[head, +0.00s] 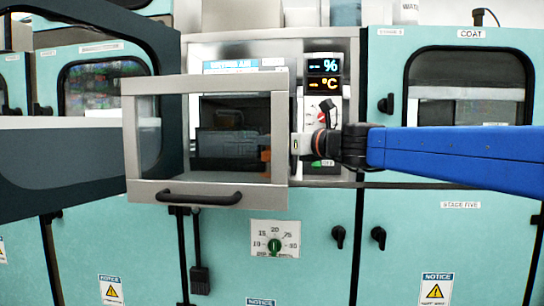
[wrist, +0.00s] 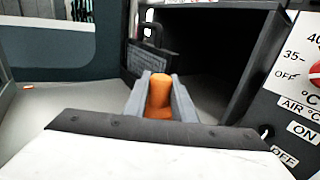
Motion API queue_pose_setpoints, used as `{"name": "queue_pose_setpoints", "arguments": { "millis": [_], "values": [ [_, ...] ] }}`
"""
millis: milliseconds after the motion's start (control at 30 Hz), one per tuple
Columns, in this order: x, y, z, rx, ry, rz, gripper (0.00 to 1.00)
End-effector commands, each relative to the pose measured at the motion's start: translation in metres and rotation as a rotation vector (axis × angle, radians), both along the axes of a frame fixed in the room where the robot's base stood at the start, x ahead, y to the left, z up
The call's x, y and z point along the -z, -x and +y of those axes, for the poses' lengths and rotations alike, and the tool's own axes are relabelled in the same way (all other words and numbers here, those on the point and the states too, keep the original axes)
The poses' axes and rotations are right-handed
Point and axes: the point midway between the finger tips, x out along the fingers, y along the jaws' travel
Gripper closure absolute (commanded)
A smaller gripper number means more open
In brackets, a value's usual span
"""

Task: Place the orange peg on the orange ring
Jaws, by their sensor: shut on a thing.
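My gripper (wrist: 160,88) is shut on the orange peg (wrist: 158,98) in the wrist view, with a grey finger on each side of it. The peg is in front of the dark opening of a chamber. In the head view an orange patch, likely the peg (head: 266,155), shows through the glass of the open door. The door frame hides most of my fingers there.
The chamber door (head: 205,196) with its black handle stands open in front of my gripper in the head view. A control panel (wrist: 297,85) with a red dial is close on the right in the wrist view. A dark open door (head: 60,170) stands at the left.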

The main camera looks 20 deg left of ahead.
Motion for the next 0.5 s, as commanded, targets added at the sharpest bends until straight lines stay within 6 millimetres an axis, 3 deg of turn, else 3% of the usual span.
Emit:
{"name": "queue_pose_setpoints", "arguments": {
  "millis": [233, 500],
  "values": [
    [0.032, 0.000, 0.000, 0.000, 0.000, 0.002, 1.00],
    [0.037, 0.000, 0.000, 0.000, 0.000, 0.000, 1.00]
  ]
}}
